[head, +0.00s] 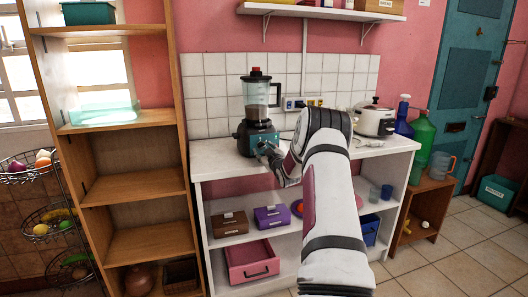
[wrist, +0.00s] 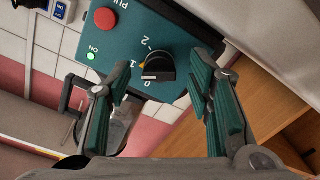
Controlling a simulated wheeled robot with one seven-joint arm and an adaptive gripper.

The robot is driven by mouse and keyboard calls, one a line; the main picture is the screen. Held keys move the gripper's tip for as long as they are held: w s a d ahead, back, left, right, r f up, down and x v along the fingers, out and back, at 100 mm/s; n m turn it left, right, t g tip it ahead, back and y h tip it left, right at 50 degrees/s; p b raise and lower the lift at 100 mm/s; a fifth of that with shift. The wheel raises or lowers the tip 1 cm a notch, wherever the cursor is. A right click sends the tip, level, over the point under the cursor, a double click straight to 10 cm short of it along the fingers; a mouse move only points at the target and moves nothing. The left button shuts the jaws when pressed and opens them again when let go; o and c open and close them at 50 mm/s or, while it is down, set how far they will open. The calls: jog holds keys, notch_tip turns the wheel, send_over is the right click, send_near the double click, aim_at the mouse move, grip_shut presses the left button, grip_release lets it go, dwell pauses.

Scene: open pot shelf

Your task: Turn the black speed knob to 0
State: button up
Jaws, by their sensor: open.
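The black speed knob (wrist: 160,67) is on the teal base of the blender, beside the printed marks 0, 1 and 2. An orange patch shows at its edge near the 1; I cannot tell its exact setting. My gripper (wrist: 159,78) is open, with one teal-padded finger on each side of the knob and gaps between.
A red pulse button (wrist: 105,19) and a lit green ON light (wrist: 92,56) are on the same panel. A white cooker (head: 375,121) stands right of my arm on the counter (head: 215,160). A wooden shelf (head: 130,187) stands left.

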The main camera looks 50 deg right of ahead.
jog(key=shift+w+d, duration=0.1)
jog(key=shift+w, duration=0.1)
grip_shut()
jog(key=shift+n+b, duration=0.4)
jog(key=shift+b, duration=0.1)
jog(key=n+b, duration=0.2)
jog(key=b, duration=0.1)
jog(key=shift+w+f+n+b, duration=0.1)
jog(key=shift+f+n+b, duration=0.05)
jog(key=shift+n+b, duration=0.2)
jog(key=n+b, duration=0.3)
jog(key=b, duration=0.1)
jog(key=shift+n+b, duration=0.35)
jog(key=n+b, duration=0.1)
jog(key=b, duration=0.1)
jog(key=n+b, duration=0.3)
jog(key=b, duration=0.1)
jog(key=shift+r+n, duration=0.25)
jog(key=shift+n, duration=0.15)
